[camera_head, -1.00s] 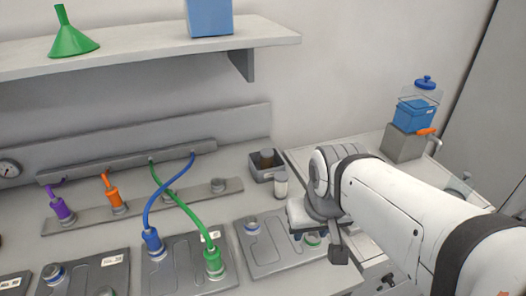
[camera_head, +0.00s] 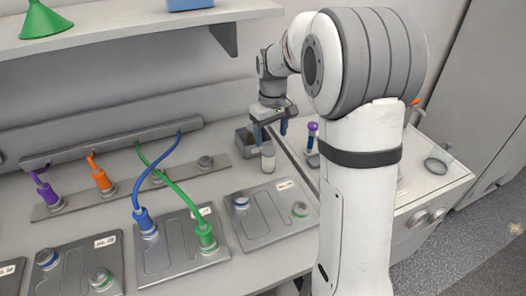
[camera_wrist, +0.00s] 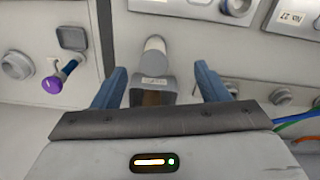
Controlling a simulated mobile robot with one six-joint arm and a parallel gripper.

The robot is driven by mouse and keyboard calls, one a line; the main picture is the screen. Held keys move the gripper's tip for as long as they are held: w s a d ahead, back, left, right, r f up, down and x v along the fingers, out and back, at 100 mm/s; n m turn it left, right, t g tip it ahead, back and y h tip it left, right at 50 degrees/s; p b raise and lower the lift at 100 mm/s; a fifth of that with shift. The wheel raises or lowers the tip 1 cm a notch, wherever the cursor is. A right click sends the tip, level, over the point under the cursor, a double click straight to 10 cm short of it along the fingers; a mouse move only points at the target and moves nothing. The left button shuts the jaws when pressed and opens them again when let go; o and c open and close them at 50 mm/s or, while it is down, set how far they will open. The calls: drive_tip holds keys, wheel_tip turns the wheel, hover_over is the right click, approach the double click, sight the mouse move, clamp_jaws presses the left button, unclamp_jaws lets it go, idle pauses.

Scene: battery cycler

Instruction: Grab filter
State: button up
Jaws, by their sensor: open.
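My gripper (camera_head: 270,131) is open and empty above the back of the bench. Its two blue fingers point down and also show in the wrist view (camera_wrist: 160,80). I cannot tell which of these is the filter.
A grey battery tray (camera_head: 262,222) lies in front, with blue and green cables plugged in at the tray to its left (camera_head: 180,262). A purple-topped blue tube (camera_head: 312,135) stands right of my gripper. The shelf (camera_head: 120,40) overhangs behind, and my arm hides much at right.

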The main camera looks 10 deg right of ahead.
sight(269, 150)
drive_tip(key=shift+n, duration=0.4)
drive_tip(key=w+f, duration=0.2)
drive_tip(key=w, duration=0.1)
drive_tip(key=shift+w+f, duration=0.35)
drive_tip(key=shift+f, duration=0.25)
wheel_tip(269, 150, down, 7)
drive_tip(key=shift+f+p, duration=0.15)
drive_tip(key=shift+p, duration=0.7)
drive_tip(key=c, duration=1.1)
